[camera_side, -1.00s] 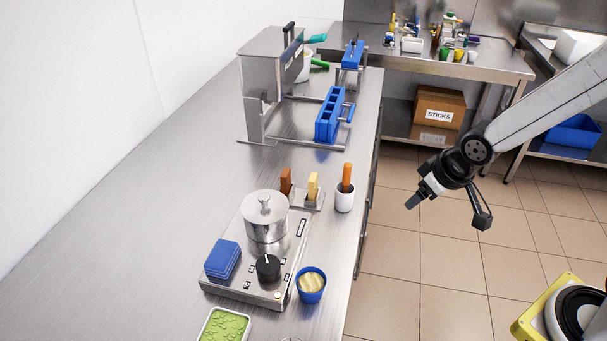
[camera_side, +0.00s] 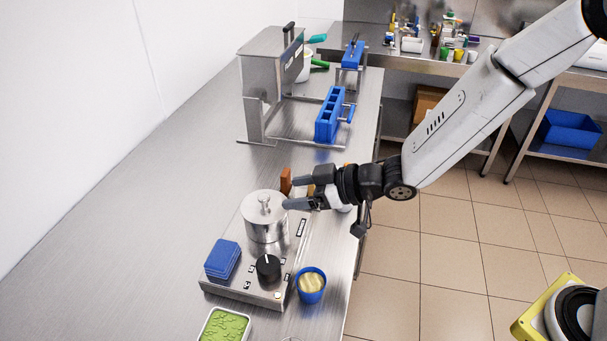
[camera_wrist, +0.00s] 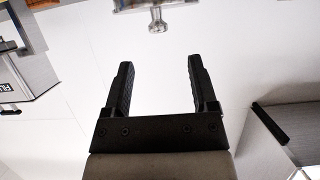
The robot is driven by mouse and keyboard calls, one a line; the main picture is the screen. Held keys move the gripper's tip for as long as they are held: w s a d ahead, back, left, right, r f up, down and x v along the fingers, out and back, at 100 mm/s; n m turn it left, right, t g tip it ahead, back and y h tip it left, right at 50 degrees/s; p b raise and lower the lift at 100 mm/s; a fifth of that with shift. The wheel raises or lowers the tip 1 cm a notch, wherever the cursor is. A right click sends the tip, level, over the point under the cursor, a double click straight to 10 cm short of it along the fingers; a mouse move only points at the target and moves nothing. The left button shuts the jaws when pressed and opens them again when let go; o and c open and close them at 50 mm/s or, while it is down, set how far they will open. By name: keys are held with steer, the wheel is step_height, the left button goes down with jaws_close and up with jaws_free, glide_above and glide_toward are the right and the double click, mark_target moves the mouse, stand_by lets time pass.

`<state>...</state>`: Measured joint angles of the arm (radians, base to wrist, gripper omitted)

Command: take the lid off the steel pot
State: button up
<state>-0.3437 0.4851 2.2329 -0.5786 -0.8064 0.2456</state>
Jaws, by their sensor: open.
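The steel pot (camera_side: 266,232) stands upright on the control plate in the side view. Its flat steel lid (camera_side: 252,206) is on it, with a small knob (camera_side: 264,203) at the middle. My gripper (camera_side: 289,193) is open and empty, just right of the lid at about knob height, with its fingers pointing left toward the knob. In the wrist view, my open fingers (camera_wrist: 160,66) have nothing between them. The knob (camera_wrist: 157,20) appears upside down at the top edge, ahead of the fingertips and roughly centred between them. Most of the pot is cut off there.
A black dial (camera_side: 268,268), a blue block stack (camera_side: 222,259) and a blue cup (camera_side: 311,285) are near the pot. An orange-brown stick (camera_side: 285,180) stands behind my fingers. The white cup is mostly hidden by my gripper. The counter left of the pot is clear.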

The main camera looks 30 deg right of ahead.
mark_target(266, 197)
steer(key=shift+x, duration=1.3)
steer(key=shift+w, duration=0.1)
steer(key=shift+x, duration=2.6)
steer(key=shift+d+f, duration=0.1)
steer(key=shift+f, duration=0.05)
jaws_close()
